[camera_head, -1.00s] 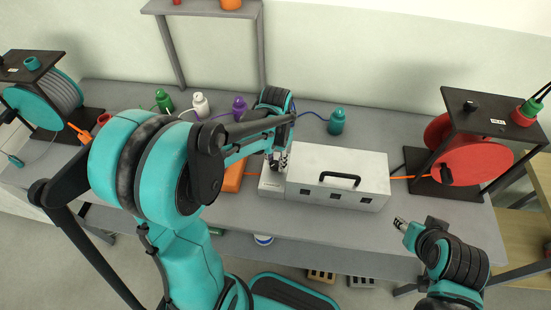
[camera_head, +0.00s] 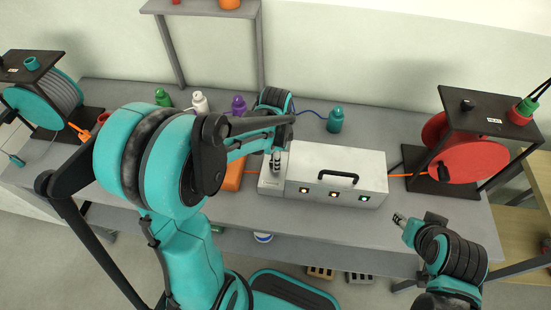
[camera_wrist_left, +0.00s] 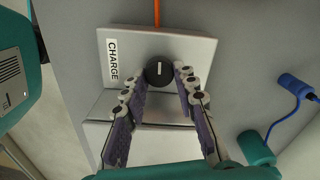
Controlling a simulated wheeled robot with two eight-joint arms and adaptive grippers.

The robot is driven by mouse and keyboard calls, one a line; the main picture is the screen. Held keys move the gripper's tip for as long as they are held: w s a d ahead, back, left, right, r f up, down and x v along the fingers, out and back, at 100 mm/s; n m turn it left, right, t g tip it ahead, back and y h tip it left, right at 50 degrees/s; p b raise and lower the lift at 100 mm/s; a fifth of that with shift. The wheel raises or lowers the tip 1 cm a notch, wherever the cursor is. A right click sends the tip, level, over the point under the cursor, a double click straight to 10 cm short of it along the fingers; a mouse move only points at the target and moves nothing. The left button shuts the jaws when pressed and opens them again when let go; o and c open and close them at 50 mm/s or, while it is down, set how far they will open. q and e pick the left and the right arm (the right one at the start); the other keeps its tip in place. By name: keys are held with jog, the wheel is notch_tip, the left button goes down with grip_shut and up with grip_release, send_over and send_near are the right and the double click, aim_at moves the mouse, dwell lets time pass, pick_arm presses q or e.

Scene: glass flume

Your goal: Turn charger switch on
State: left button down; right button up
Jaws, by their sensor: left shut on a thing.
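The charger is a white box (camera_head: 355,161) with a black handle on the table. Three small windows on its front glow, the right one (camera_head: 363,198) green and the others pale or orange. On that panel is a round black switch knob (camera_wrist_left: 159,70) with a white line mark. My left gripper (camera_head: 276,170) is over the panel, its fingers on either side of the knob and shut on it.
A red cable reel (camera_head: 470,150) stands right of the charger, a teal reel (camera_head: 45,100) at far left. Green, white, purple and teal bottles (camera_head: 336,121) stand behind. An orange object (camera_head: 233,177) lies left of the panel. The front table strip is clear.

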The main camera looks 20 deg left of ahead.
pick_arm(q)
jog(key=shift+m, duration=0.3)
dwell(0.4)
jog(key=c, duration=1.5)
grip_release()
jog(key=shift+o, duration=0.2)
notch_tip(320, 180, up, 12)
